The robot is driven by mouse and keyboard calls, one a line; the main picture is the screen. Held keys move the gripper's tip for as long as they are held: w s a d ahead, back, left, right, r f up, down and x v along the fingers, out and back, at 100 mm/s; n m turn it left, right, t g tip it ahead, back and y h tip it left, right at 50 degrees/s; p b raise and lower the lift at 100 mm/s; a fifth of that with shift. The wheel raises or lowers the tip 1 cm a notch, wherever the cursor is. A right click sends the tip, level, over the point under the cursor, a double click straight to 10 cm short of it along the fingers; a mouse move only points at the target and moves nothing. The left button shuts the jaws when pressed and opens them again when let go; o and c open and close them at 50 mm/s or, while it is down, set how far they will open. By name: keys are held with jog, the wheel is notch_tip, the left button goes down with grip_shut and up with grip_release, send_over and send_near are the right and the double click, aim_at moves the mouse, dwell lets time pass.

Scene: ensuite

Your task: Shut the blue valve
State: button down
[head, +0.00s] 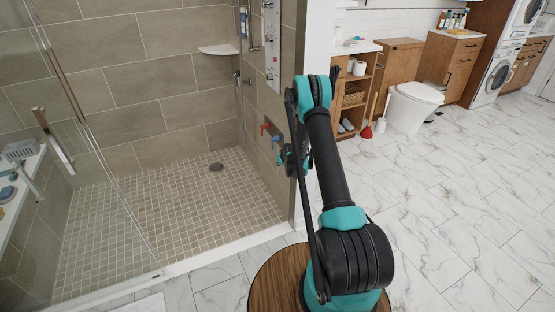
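The small blue valve (275,142) is on a grey plate on the shower's right wall, low down beside the entrance. A red valve (265,128) is on the same plate, to the left of and a little above the blue one. My arm reaches up from the front and bends down at its elbow toward this wall. My gripper (282,160) is just below and to the right of the blue valve, mostly hidden by my own arm. Its fingers are too small to read, and I cannot tell whether it touches the valve. The blue valve's exact handle angle is also unclear.
A shower panel (271,45) hangs above the valves. The glass door (90,170) stands at the left, and a low curb (225,245) edges the tiled shower floor. A round wooden top (268,285) is close in front. Open marble floor (460,190) lies right, before the toilet (412,105).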

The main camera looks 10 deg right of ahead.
jog(key=shift+s+d+f, duration=0.15)
jog(key=shift+s+d, duration=0.05)
jog(key=shift+s, duration=0.6)
jog(key=shift+s+d+f, duration=0.1)
jog(key=shift+s+d, duration=0.1)
jog(key=shift+s, duration=0.6)
